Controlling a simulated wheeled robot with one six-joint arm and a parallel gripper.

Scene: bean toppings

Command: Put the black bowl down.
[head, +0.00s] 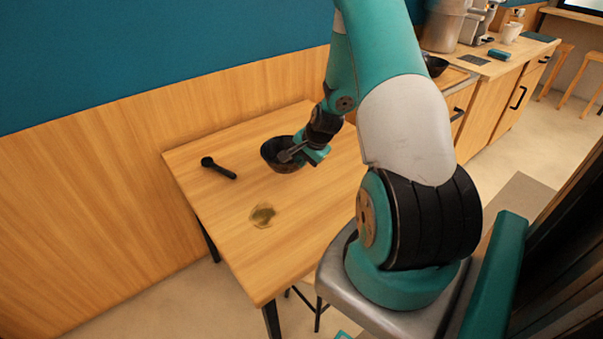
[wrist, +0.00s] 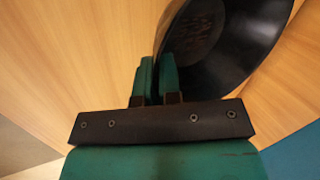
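The black bowl (head: 270,150) is at the far part of the wooden table (head: 215,205) in the head view. My gripper (head: 296,152) is at the bowl's right side. In the wrist view the bowl (wrist: 245,45) fills the upper right, with some reddish-brown marks inside. My gripper's two teal fingers (wrist: 158,78) are close together at the bowl's near rim, with the rim between them. I cannot tell whether the bowl's base touches the table.
A black scoop (head: 218,168) lies left of the bowl. A small clear dish with greenish contents (head: 262,216) stands nearer the front. The tabletop between them is bare. The wooden wall panel (head: 120,150) runs behind the table. A counter (head: 480,68) stands at the back right.

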